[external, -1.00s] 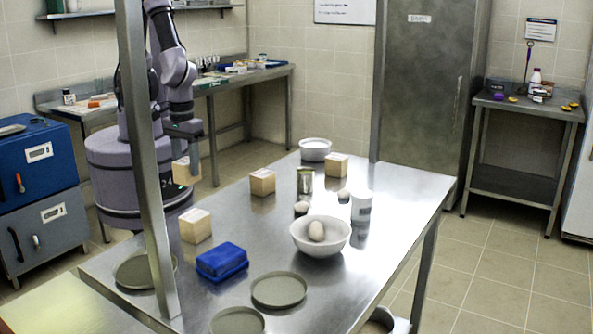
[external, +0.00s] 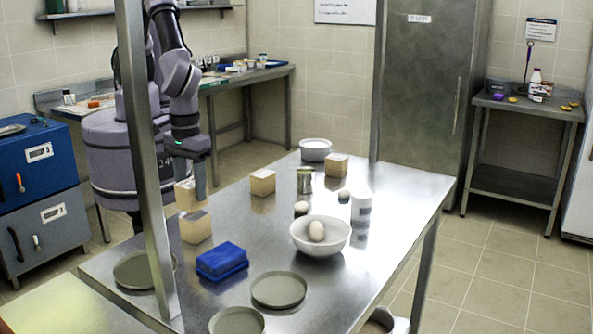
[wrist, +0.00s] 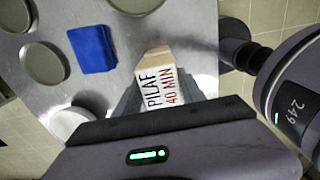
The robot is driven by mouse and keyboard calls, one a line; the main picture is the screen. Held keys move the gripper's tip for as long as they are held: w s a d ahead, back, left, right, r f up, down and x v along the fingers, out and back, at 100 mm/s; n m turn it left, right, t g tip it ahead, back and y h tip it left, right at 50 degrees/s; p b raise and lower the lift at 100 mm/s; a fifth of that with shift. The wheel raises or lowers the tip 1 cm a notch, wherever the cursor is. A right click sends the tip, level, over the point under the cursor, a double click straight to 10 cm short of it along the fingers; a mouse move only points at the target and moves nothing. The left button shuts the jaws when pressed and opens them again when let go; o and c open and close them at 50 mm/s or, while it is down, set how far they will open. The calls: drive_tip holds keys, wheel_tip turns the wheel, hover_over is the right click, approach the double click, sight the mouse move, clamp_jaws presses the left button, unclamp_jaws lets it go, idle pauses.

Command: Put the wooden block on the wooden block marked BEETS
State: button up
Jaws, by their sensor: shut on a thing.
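My gripper (external: 198,175) is shut on a wooden block (external: 187,197), at the left side of the steel table. In the wrist view the held block (wrist: 168,88) shows the words PILAF 40 MIN between the fingers. Another wooden block (external: 195,228) stands on the table just below and in front of the held block in the external view; I cannot tell whether they touch. Two more wooden blocks stand farther back, one near the middle (external: 262,183) and one toward the far edge (external: 336,166). I cannot read BEETS on any block.
A blue box (external: 221,261) and grey round plates (external: 279,290) are at the near side of the table. A white bowl (external: 320,246) holding an egg-like thing, a can (external: 305,180) and a white cup (external: 361,208) stand toward the right. A metal post (external: 150,190) rises at the left.

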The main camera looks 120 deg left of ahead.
wheel_tip(320, 180, down, 2)
drive_tip(key=shift+f, duration=0.1)
drive_tip(key=shift+s+f, duration=0.1)
drive_tip(key=shift+f, duration=0.05)
drive_tip(key=o, duration=1.5)
